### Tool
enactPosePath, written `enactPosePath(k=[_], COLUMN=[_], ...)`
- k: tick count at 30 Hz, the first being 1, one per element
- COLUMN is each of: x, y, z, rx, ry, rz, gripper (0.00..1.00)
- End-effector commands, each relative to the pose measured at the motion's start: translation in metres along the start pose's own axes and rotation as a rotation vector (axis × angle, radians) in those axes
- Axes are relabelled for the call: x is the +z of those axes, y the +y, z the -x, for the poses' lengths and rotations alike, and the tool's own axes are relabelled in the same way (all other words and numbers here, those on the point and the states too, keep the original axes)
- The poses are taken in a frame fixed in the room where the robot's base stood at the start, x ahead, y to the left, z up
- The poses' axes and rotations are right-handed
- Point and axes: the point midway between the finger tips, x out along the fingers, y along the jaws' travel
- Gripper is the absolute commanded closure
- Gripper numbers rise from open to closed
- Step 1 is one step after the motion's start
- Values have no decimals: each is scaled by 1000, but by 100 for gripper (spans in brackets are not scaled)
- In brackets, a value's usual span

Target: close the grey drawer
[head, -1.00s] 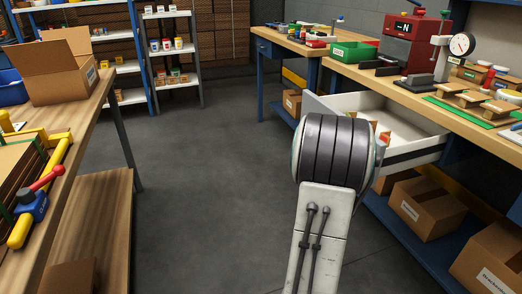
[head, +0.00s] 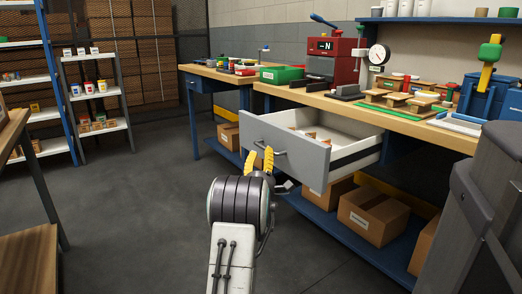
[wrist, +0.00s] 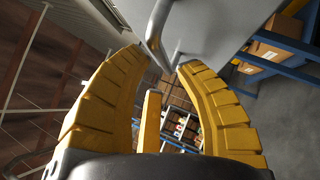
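The grey drawer (head: 300,158) is pulled well out from under the workbench, its white inside showing. Its front carries a curved metal handle (head: 262,139). My gripper (head: 263,158) is just in front of the drawer front, its yellow fingers pointing up at the handle.
The workbench (head: 428,127) bears a red machine, a dial gauge and a green bin. Cardboard boxes (head: 372,215) stand on the blue lower shelf beneath the drawer. A grey post-like body (head: 480,215) is close at the right. The floor (head: 130,205) at the left is clear.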

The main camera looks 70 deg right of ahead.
Motion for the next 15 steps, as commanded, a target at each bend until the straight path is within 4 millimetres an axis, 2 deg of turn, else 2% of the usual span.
enactPosePath(k=[6,15], x=[-1,-1], y=[-1,0], z=[-22,-40], rx=[0,-1], ry=[1,1], rz=[-1,-2], gripper=[69,69])
